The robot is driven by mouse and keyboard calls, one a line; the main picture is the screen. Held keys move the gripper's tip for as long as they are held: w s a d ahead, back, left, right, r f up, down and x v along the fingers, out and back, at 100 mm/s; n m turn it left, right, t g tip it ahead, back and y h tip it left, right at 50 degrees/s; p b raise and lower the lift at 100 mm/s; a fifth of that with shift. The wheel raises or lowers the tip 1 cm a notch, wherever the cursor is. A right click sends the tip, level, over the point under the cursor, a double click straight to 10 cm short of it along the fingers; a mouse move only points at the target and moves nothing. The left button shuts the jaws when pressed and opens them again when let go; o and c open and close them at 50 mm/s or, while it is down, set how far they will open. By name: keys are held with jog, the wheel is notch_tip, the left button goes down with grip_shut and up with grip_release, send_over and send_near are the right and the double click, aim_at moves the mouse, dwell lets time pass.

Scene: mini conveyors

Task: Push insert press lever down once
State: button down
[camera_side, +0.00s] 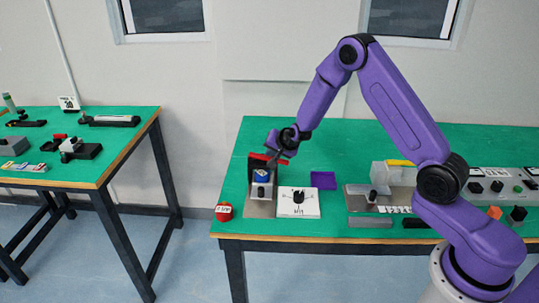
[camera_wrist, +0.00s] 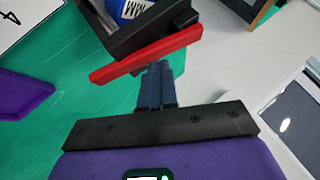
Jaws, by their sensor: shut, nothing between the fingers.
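The insert press (camera_side: 262,195) is a grey and black fixture at the left end of the green table. Its lever is a red bar (camera_side: 258,158) at the top, which also crosses the wrist view (camera_wrist: 140,55) at a slant. A blue labelled piece (camera_side: 262,175) sits in the press below the lever; part of it shows at the top of the wrist view (camera_wrist: 128,8). My gripper (camera_side: 275,157) is shut and empty, with its dark fingertips (camera_wrist: 157,66) right at the lever's near edge. I cannot tell whether they touch it.
A white square plate with a black knob (camera_side: 298,210) stands right of the press, with a purple tray (camera_side: 323,180) behind it. A red round button (camera_side: 223,212) is at the front left edge. Grey fixtures (camera_side: 385,182) stand farther right.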

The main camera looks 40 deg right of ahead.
jog(key=shift+s, duration=0.1)
jog(key=shift+r, duration=1.25)
notch_tip(320, 180, up, 5)
dwell(0.4)
jog(key=shift+a, duration=0.1)
dwell(0.5)
